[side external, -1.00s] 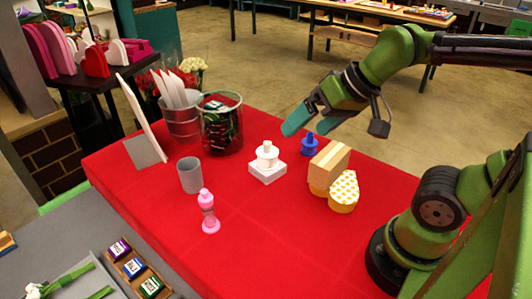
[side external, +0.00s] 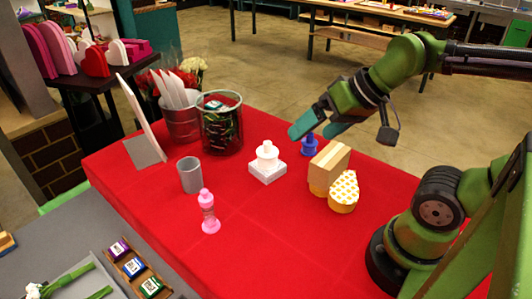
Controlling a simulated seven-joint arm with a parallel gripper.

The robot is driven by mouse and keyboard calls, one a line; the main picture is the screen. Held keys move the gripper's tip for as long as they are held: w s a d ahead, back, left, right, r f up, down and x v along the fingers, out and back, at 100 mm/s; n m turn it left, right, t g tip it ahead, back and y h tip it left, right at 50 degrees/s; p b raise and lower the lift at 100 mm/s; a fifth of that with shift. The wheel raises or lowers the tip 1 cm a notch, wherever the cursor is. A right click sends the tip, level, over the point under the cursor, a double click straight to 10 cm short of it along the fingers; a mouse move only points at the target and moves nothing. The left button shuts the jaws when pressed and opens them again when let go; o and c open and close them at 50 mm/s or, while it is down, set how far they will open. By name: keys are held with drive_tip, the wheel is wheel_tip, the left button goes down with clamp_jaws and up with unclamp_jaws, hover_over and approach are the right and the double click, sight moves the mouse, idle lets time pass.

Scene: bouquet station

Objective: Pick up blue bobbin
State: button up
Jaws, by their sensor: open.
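The blue bobbin (side external: 309,146) stands upright on the red tablecloth, behind the wooden box and to the right of the white bobbin. My gripper (side external: 318,132) has teal fingers and is open. It is above the blue bobbin, and the fingers overlap its top in the picture. I cannot tell how much height is left between them. Nothing shows between the fingers.
A white bobbin on a white block (side external: 267,172) stands left of the blue one. A grey cup (side external: 190,174), pink bottle (side external: 209,212) and glass jar (side external: 221,135) are further left.

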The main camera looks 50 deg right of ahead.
drive_tip(key=shift+c, duration=0.5)
drive_tip(key=shift+d, duration=0.1)
